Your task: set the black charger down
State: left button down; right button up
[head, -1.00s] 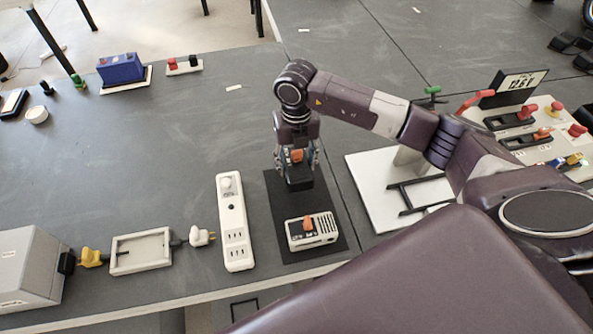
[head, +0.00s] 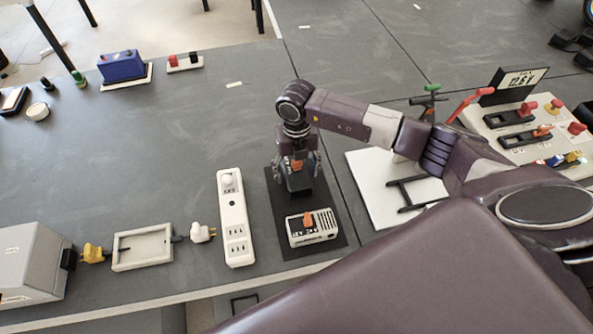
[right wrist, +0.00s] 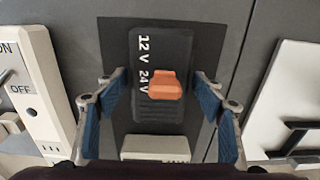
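The black charger (right wrist: 150,50), with white "12 V 24 V" lettering and an orange switch, lies between the fingertips of my right gripper (right wrist: 161,95). In the head view the charger (head: 298,183) is partly hidden by the fingers of the right gripper (head: 297,176). It is level over the far half of the black mat (head: 285,243), on or very close to it; I cannot tell which. My left gripper is not in view.
A white charger (head: 312,229) with an orange switch sits on the near half of the mat. A white power strip (head: 235,220) stands left of the mat. A white board (head: 370,180) lies to the right. The table beyond the mat is clear.

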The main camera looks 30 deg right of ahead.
aim_at(297, 171)
jog(key=shift+r, duration=0.15)
notch_tip(297, 171, up, 12)
jog(key=b, duration=0.2)
dwell(0.4)
jog(key=shift+s, duration=0.1)
dwell(0.4)
